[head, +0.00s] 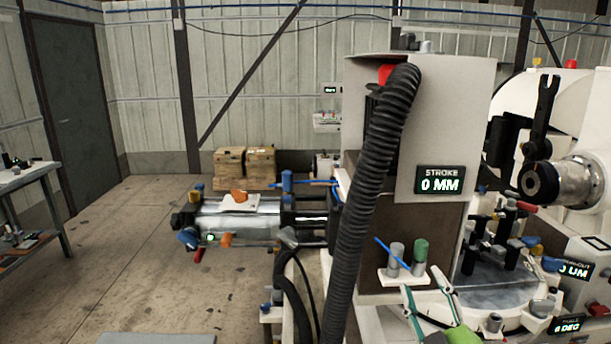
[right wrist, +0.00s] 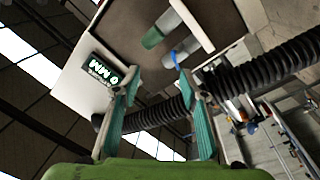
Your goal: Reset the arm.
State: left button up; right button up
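My right gripper (head: 424,284) shows at the bottom of the head view, with a green body and two teal fingers. It is in front of the machine's small white shelf, below the grey and green cylinders. In the right wrist view the right gripper (right wrist: 163,85) has its fingers spread apart, and I see nothing held between them. The black corrugated hose (right wrist: 160,115) passes behind the fingers there. My left gripper is not in view.
The machine housing (head: 450,110) carries a "STROKE 0 MM" display (head: 440,179). The black hose (head: 372,180) hangs left of my right gripper. A grey cylinder (head: 396,257) and a green-topped cylinder (head: 420,255) stand on the shelf. The floor (head: 110,250) at left is open.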

jog(key=s+d+f+m+g+h, duration=0.2)
jog(key=s+f+m+g, duration=0.25)
jog(key=f, duration=0.85)
jog(key=s+a+f+m+g+y, duration=0.1)
jog(key=s+a+f+g, duration=0.1)
jog(key=s+f+g, duration=0.65)
jog(key=s+a+f+m+g+y, duration=0.1)
jog(key=s+a+f+g+y, duration=0.15)
jog(key=s+f, duration=1.05)
jog(key=s+f+g, duration=0.1)
jog(key=s+f, duration=0.2)
jog(key=f, duration=0.8)
jog(key=s+f+g, duration=0.1)
jog(key=s+f, duration=0.1)
jog(key=f, duration=0.9)
jog(key=s+d+f, duration=0.2)
jog(key=s+f, duration=0.6)
jog(key=s+d+f+h, duration=0.1)
jog(key=s+d+f, duration=0.1)
jog(key=s+f, duration=0.6)
jog(key=shift+s+f+g, duration=0.4)
jog(key=shift+s+g, duration=0.05)
jog(key=shift+s, duration=0.3)
